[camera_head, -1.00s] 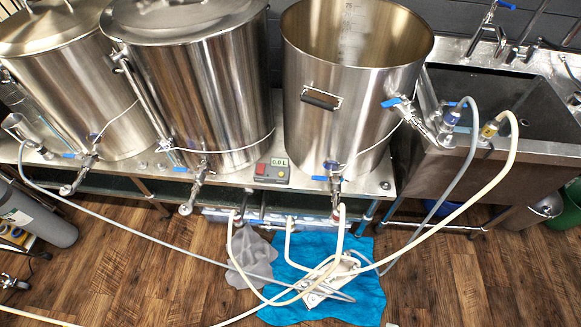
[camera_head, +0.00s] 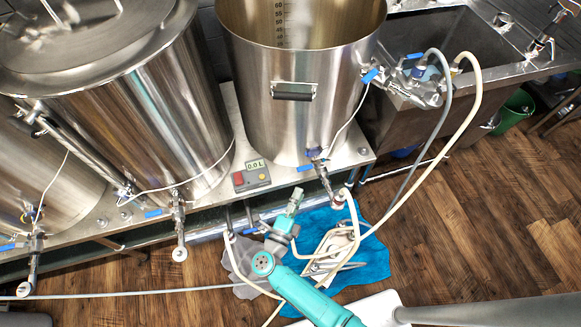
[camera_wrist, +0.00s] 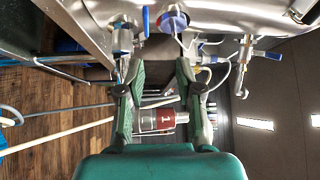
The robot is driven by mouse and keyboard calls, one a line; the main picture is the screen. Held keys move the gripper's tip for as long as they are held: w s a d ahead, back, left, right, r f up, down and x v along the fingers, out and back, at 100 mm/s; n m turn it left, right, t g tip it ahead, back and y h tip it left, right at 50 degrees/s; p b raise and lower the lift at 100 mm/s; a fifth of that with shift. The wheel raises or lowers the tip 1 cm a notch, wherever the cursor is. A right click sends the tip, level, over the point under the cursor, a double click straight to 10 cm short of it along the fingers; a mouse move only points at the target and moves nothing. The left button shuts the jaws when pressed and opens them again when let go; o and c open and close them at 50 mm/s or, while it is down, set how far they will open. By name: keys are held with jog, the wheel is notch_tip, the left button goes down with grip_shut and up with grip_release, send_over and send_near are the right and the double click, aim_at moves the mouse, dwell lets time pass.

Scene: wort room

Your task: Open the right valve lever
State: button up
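The right kettle (camera_head: 290,120) has a steel outlet valve at its bottom front with a blue lever (camera_head: 308,168) lying sideways, to the left of the valve. My gripper (camera_head: 297,196) is below and left of that valve, apart from it. In the wrist view my gripper's two green fingers (camera_wrist: 160,70) are spread, with nothing held between them. Beyond their tips are a valve with a blue lever (camera_wrist: 146,20), a round blue-rimmed fitting (camera_wrist: 172,21), and another valve with a blue lever (camera_wrist: 268,54) farther right.
The middle kettle's valve (camera_head: 178,225) is to the left. A side valve with a blue lever (camera_head: 370,75) is on the right kettle. Pale hoses (camera_head: 440,145) cross the floor over a blue cloth (camera_head: 370,262). A meter box (camera_head: 251,177) sits on the bench.

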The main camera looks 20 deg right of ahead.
aim_at(302, 170)
jog(key=shift+m+g+h, duration=0.4)
jog(key=shift+m+g, duration=0.4)
jog(key=w+d, duration=0.1)
jog(key=w, duration=0.2)
jog(key=w+d, duration=0.2)
jog(key=w, duration=0.1)
jog(key=w+d+f, duration=0.1)
jog(key=w, duration=0.2)
jog(key=shift+w+d+f, duration=0.1)
jog(key=shift+w+d, duration=0.05)
jog(key=shift+d, duration=0.25)
grip_shut()
